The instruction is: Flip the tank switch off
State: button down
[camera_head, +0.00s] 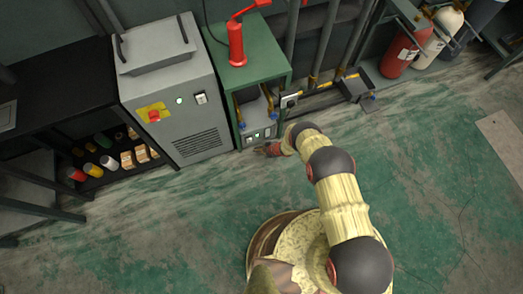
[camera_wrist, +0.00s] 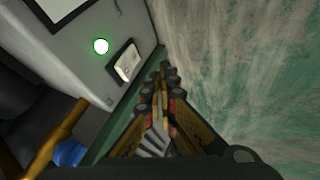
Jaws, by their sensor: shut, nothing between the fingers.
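A grey box (camera_head: 262,119) sits low in the green stand, with small switches and lights on its front. In the wrist view its grey front panel (camera_wrist: 75,72) bears a lit green light (camera_wrist: 101,46) and a white rocker switch (camera_wrist: 125,63) in a dark frame. I take this rocker for the tank switch; its on or off position is not clear. My gripper (camera_head: 262,150) is low in front of the box, near the floor. In the wrist view my gripper (camera_wrist: 168,78) is shut and empty, its fingertips just right of the switch, apparently apart from it.
A grey machine (camera_head: 168,85) with a red stop button (camera_head: 154,116), its own green light and switch stands left of the green stand (camera_head: 245,75). A brass-coloured pipe (camera_wrist: 58,135) and blue fitting (camera_wrist: 68,153) are left of my fingers. Open floor (camera_head: 440,180) lies right.

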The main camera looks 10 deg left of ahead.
aim_at(249, 140)
jog(key=w+a+f+b, duration=0.2)
jog(key=w+a+b, duration=0.1)
jog(key=w+a, duration=0.1)
dwell(0.5)
